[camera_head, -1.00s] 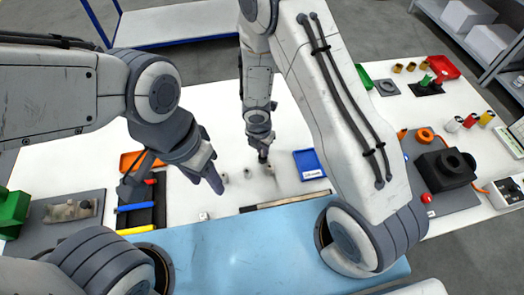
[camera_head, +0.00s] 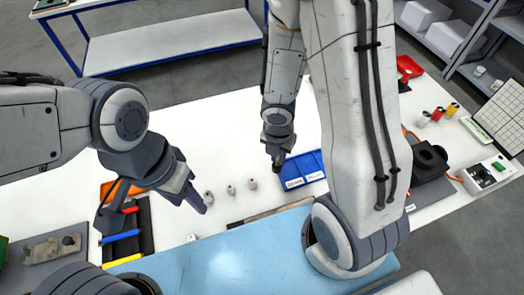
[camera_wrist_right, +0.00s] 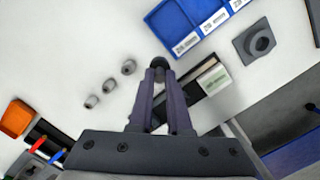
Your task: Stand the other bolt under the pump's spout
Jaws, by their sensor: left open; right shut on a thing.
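My right gripper (camera_head: 278,162) points down beside the left edge of the blue tray. In the right wrist view its fingers (camera_wrist_right: 158,74) are shut on a small dark round-ended piece (camera_wrist_right: 158,62), apparently a bolt, mostly hidden by the fingers. My left gripper (camera_head: 196,203) is open and empty above the white table, left of a row of small grey pieces (camera_head: 231,189). These pieces also show in the right wrist view (camera_wrist_right: 110,85). I cannot make out the pump or its spout for certain; a black machine (camera_head: 430,158) at the right is partly behind my right arm.
The blue compartment tray (camera_head: 303,170) has white labels. Red, blue and yellow-handled tools (camera_head: 122,237) lie at the left. A light-blue mat (camera_head: 235,262) covers the front. White table behind the row is clear.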

